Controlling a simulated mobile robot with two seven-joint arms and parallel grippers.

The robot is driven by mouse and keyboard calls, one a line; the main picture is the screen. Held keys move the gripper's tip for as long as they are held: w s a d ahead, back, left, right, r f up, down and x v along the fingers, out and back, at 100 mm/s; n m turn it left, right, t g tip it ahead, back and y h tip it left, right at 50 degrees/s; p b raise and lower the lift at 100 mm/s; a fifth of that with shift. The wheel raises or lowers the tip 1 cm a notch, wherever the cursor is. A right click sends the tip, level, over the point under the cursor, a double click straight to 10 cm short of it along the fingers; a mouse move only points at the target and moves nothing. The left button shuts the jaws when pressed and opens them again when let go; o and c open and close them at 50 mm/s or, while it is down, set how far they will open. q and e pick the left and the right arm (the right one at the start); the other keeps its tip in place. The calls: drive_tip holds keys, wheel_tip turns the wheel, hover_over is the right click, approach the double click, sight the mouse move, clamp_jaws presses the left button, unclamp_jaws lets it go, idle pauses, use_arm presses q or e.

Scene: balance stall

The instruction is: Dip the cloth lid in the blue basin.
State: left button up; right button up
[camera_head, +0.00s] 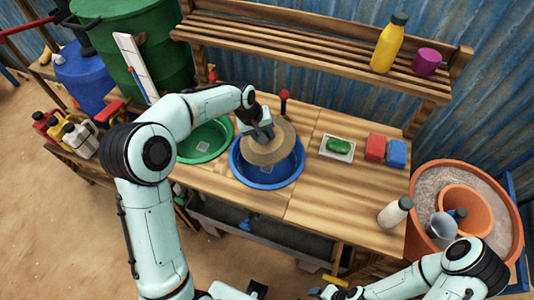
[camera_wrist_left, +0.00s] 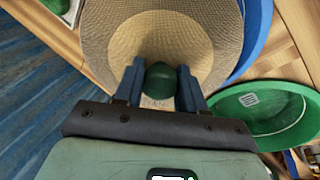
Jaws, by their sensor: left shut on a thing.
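The cloth lid (camera_head: 272,146) is a round tan woven disc, held over the blue basin (camera_head: 298,168) and covering much of its opening. My left gripper (camera_head: 264,133) is shut on the lid's green knob. In the left wrist view, the fingers (camera_wrist_left: 158,78) stand on either side of the knob, with the lid (camera_wrist_left: 110,40) spread beyond them and the blue basin's rim (camera_wrist_left: 256,38) showing past it. I cannot tell whether the lid touches the basin. My right gripper (camera_head: 322,292) is at the bottom edge of the head view, mostly cut off.
A green basin (camera_head: 216,155) sits left of the blue one. To the right are a tray with green soap (camera_head: 339,146), red (camera_head: 375,147) and blue (camera_head: 397,153) blocks, and a white bottle (camera_head: 393,213). A shelf (camera_head: 300,45) runs behind.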

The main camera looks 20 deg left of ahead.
use_arm(q)
drive_tip(key=shift+w+r+p, duration=0.1)
drive_tip(key=shift+r+p, duration=0.9)
drive_tip(key=shift+r, duration=1.05)
use_arm(e)
drive_tip(key=shift+w+r, duration=1)
drive_tip(key=shift+r, duration=0.2)
use_arm(q)
drive_tip(key=shift+f, duration=0.1)
use_arm(e)
drive_tip(key=shift+s, duration=0.1)
